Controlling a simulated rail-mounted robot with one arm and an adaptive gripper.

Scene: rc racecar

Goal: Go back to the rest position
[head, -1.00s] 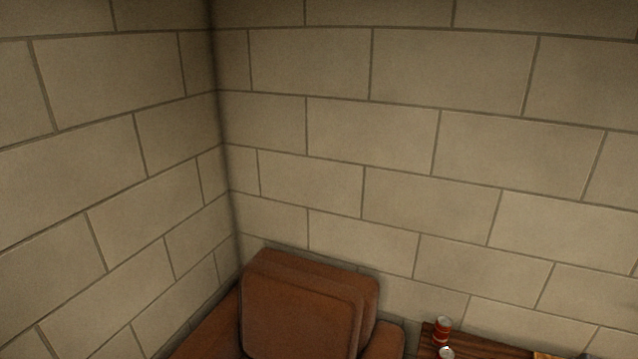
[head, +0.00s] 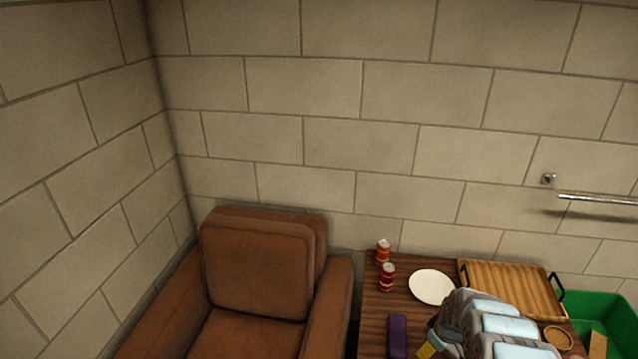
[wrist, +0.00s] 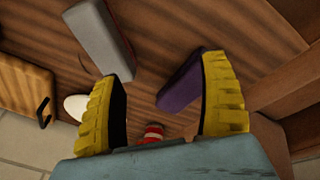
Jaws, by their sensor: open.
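My gripper (wrist: 162,75) is open in the wrist view, with its two yellow fingers spread and nothing between them in their grip. It hangs above the dark wooden table (head: 375,318). A purple block (wrist: 183,90) lies on the table beside the right finger, apparently below it; it also shows in the head view (head: 398,335). A grey block (wrist: 98,38) lies beyond the left finger. In the head view my arm covers the table's front right part, and only a bit of one yellow finger shows.
Two red cans (head: 387,277) and a white plate (head: 432,287) stand at the table's back left. A wooden tray (head: 512,285) with black handles is right of them. A green bin (head: 600,310) is at the right. A brown armchair (head: 258,268) stands left. A metal bar (head: 600,198) is on the wall.

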